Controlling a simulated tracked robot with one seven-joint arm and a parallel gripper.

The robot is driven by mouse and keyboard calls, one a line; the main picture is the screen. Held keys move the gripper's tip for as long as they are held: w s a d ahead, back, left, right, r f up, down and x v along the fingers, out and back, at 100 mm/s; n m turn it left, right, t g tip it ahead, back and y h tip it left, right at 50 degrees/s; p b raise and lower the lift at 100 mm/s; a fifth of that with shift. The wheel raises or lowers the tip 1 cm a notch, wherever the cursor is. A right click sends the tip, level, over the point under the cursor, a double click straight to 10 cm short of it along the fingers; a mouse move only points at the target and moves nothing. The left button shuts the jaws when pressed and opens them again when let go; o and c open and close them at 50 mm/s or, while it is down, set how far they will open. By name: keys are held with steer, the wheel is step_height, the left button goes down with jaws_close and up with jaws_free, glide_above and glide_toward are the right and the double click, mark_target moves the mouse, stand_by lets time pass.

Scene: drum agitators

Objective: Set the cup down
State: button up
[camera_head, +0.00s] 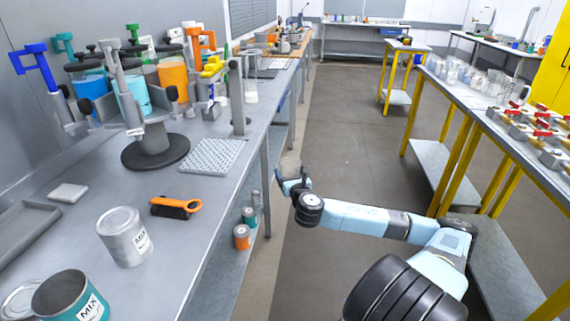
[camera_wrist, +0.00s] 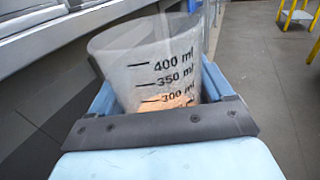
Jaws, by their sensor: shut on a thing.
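The cup (camera_wrist: 150,65) is a clear, tapered measuring cup with black marks for 300, 350 and 400 ml. Something orange shows low inside it in the wrist view. My gripper (camera_head: 293,184) is shut on the cup, with a blue finger on each side of it in the wrist view. In the head view my gripper is over the aisle, just right of the left bench's edge. The cup's base is hidden in the wrist view.
The left bench (camera_head: 150,235) holds a drum agitator (camera_head: 155,150), a perforated grey mat (camera_head: 212,157), an orange-handled tool (camera_head: 176,208) and MIX cans (camera_head: 124,237). Its front is partly clear. Cups and red-handled parts crowd the right bench (camera_head: 465,97). The aisle floor (camera_head: 345,120) is clear.

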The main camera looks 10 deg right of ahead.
steer(key=shift+d+f+h, duration=0.15)
steer(key=shift+f+h, duration=0.15)
steer(key=shift+f, duration=0.2)
steer(key=shift+d+r, duration=0.1)
steer(key=shift+d, duration=0.05)
steer(key=shift+d, duration=0.1)
